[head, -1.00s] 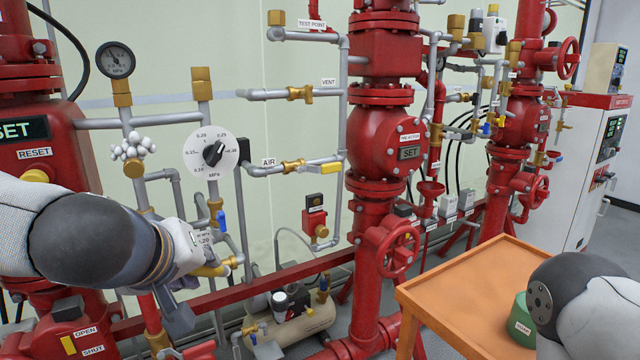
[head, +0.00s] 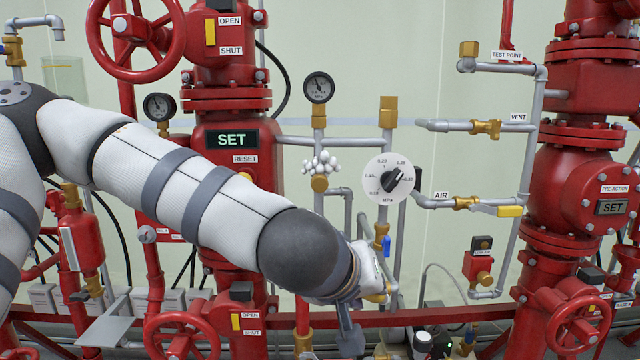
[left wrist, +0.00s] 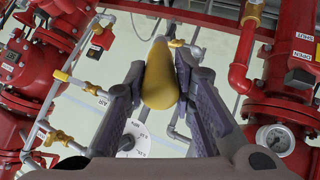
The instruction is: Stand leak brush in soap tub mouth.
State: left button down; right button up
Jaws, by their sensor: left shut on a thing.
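My left gripper (head: 350,338) is low in the head view, below the white round dial and in front of the pipes. The left wrist view shows its two dark fingers (left wrist: 160,72) shut on a yellow, rounded handle, which I take to be the leak brush (left wrist: 160,88). The handle's round end faces the wrist camera. The brush's far end is hidden, and I cannot make the brush out in the head view. The soap tub is in neither current view. My right gripper is not in view.
Red valve bodies (head: 232,150) and grey pipes crowd the wall. A white selector dial (head: 388,178) is above my left gripper. White foam-like beads (head: 322,163) cling to a brass fitting. A red handwheel (head: 575,318) juts out at right.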

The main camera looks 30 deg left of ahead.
pick_arm(q)
jog(key=shift+r, duration=2.4)
